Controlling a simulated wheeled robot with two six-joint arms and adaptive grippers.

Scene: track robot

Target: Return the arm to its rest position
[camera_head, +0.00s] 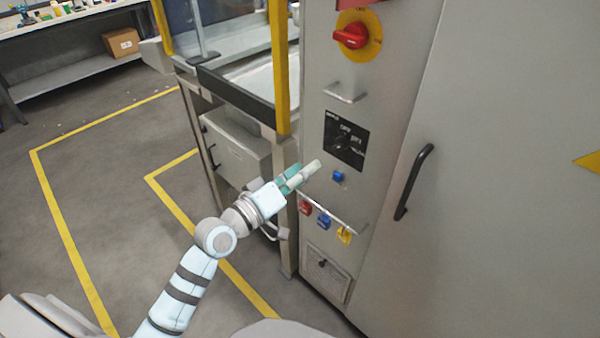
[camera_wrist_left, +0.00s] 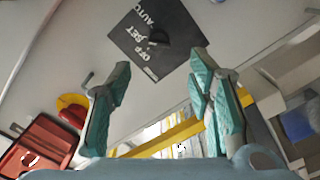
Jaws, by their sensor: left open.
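My left arm comes in from the lower left in the head view, and my left gripper (camera_head: 306,175) is in front of the grey cabinet (camera_head: 398,110). It is open and nothing shows between its fingers. It is just left of the black selector plate (camera_head: 345,140) and the blue button (camera_head: 338,176). In the left wrist view, the two teal-padded fingers of the left gripper (camera_wrist_left: 162,66) are spread apart. The selector plate (camera_wrist_left: 130,36) with its dark knob shows behind them, lettering inverted. I cannot tell any contact with the panel. My right gripper is out of view.
Red, blue and yellow padlocks (camera_head: 323,221) hang from a rail below the gripper. A red rotary switch (camera_head: 351,36) and a small handle (camera_head: 345,92) are above. A yellow post (camera_head: 280,70) stands close behind. A black door handle (camera_head: 413,181) protrudes right. Floor at left is clear.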

